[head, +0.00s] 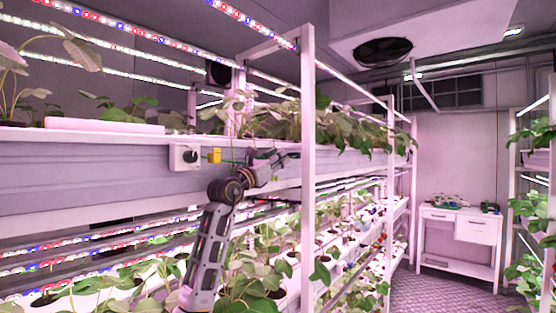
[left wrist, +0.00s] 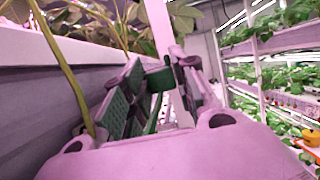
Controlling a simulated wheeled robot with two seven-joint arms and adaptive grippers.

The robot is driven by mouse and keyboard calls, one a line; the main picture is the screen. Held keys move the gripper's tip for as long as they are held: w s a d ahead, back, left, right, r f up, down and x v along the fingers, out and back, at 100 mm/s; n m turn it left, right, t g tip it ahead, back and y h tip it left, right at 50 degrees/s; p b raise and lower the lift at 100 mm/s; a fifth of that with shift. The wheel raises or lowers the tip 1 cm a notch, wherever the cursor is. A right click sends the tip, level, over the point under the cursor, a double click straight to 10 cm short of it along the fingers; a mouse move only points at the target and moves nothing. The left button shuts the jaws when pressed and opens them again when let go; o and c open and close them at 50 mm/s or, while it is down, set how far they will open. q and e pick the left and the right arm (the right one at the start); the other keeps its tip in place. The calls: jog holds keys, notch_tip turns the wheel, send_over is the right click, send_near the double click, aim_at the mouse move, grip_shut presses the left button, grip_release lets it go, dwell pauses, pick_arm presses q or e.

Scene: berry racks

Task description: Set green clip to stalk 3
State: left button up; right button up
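My left gripper (head: 264,166) is in front of the upper rack's edge, near the hanging leaves. In the left wrist view its two fingers (left wrist: 158,86) are apart, with a small dark green piece, which looks like the green clip (left wrist: 159,79), held between the tips. The clip cannot be made out in the head view. A long green stalk (left wrist: 62,68) runs down the left side of the left wrist view, outside the left finger and not between the fingers. I cannot tell which stalk is number 3. My right gripper is not in view.
The upper trough (head: 90,175) stands close to my left arm. A white control box (head: 184,157) and a yellow block (head: 214,155) are on its front. A white rack post (head: 308,150) stands just right of the gripper. A white table (head: 460,226) is at the back; the aisle is clear.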

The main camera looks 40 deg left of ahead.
pick_arm(q)
jog(key=shift+o, duration=0.2)
jog(key=v, duration=0.7)
jog(key=shift+s, duration=0.25)
dwell(0.5)
dwell(0.4)
